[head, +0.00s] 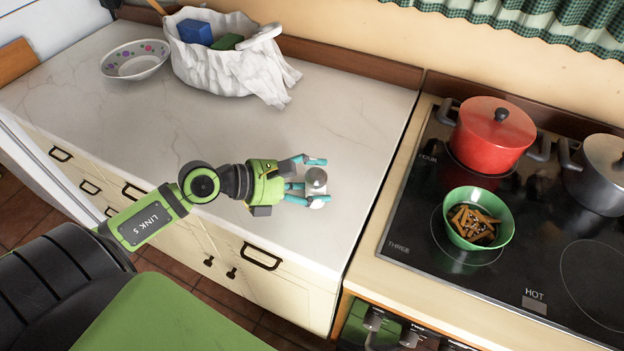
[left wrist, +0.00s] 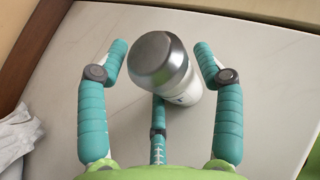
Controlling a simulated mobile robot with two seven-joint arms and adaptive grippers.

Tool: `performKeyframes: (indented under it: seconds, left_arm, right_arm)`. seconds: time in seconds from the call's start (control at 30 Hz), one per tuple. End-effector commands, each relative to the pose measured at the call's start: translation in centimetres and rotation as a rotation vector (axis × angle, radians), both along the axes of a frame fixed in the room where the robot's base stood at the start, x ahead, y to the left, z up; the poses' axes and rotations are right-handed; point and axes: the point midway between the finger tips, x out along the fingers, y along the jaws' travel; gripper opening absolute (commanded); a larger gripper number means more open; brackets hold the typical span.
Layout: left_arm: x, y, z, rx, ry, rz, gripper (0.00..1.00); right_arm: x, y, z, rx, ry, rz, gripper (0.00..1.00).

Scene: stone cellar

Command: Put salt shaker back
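The salt shaker (head: 316,184), white with a silver top, stands upright on the marble-look counter (head: 200,117) near its right end. It also shows in the left wrist view (left wrist: 162,62). My left gripper (head: 316,180) is around the shaker, with its teal fingers spread on both sides. In the left wrist view the two outer fingers (left wrist: 160,65) show gaps to the shaker, and a third finger is below it; whether that one touches is unclear. My right gripper is not in view.
The stove to the right holds a red pot (head: 492,135), a grey pot (head: 600,175) and a green bowl (head: 480,218) of food. A white bag (head: 225,68) and a patterned bowl (head: 135,60) stand at the back left. The middle of the counter is clear.

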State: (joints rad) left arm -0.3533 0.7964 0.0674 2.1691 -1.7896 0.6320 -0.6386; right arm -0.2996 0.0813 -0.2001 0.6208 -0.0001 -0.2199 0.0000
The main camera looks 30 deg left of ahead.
Motion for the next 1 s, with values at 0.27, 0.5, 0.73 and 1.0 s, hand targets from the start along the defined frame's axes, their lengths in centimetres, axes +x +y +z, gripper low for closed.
performKeyframes:
  seconds: [0.27,0.5,0.73,1.0]
  left_arm:
    - [0.0,0.0,0.0,0.0,0.0,0.0,0.8]
    - [-0.5,0.5,0.4,0.0,0.002,0.002,0.8]
    - [-2.9,2.5,1.5,0.002,0.005,0.001,0.8]
    - [-5.6,5.0,3.2,-0.001,0.003,0.003,0.8]
  right_arm:
    - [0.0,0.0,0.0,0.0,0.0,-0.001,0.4]
    - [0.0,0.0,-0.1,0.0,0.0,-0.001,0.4]
    - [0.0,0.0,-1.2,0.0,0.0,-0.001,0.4]
    - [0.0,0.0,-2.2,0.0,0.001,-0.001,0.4]
